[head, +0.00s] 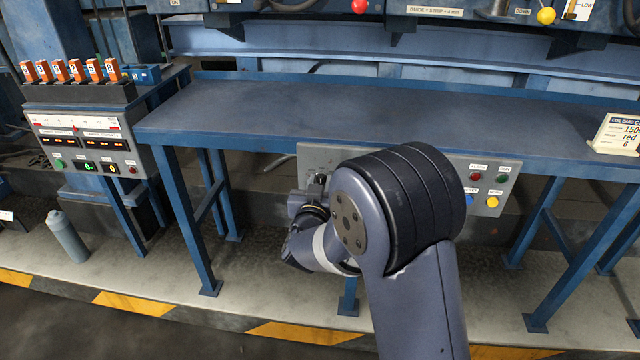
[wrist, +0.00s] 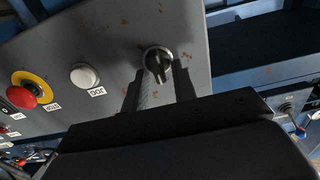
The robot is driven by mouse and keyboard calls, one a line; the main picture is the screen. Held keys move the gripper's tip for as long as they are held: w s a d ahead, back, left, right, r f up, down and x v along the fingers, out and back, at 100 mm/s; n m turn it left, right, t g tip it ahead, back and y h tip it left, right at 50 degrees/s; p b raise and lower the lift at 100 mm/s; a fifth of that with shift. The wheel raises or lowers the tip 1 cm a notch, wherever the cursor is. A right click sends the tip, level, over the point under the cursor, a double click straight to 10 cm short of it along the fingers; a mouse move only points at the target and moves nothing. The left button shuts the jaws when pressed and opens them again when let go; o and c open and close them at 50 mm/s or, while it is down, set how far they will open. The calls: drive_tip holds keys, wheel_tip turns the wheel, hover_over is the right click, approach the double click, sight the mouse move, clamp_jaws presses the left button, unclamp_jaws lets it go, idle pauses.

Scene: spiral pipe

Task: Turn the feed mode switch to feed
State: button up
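A black rotary switch knob (wrist: 157,61) with a pale pointer mark sits on a grey control panel (wrist: 120,40) in the wrist view. Its label does not show, so I cannot read its positions. My gripper (wrist: 159,80) has its two dark fingers apart, with the tips at either side of the knob. I cannot tell whether they touch it. In the head view the same grey panel (head: 345,152) hangs under the blue table's front edge. My gripper (head: 316,187) is at its left end, and my arm covers the panel's middle and the knob.
A white JOG button (wrist: 84,76) and a red stop button (wrist: 24,93) with a yellow collar are on the panel beside the knob. Coloured buttons (head: 492,202) show at its right end. The blue table (head: 290,110) stands above. A grey bottle (head: 68,237) stands at left.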

drive_tip(key=shift+c, duration=0.7)
drive_tip(key=shift+f+b, duration=0.1)
drive_tip(key=shift+b, duration=0.2)
drive_tip(key=shift+m, duration=0.3)
drive_tip(key=m+b, duration=0.6)
drive_tip(key=b, duration=0.1)
drive_tip(key=m+b, duration=0.3)
drive_tip(key=shift+d+f, duration=0.15)
drive_tip(key=shift+d, duration=0.2)
drive_tip(key=shift+m, duration=0.3)
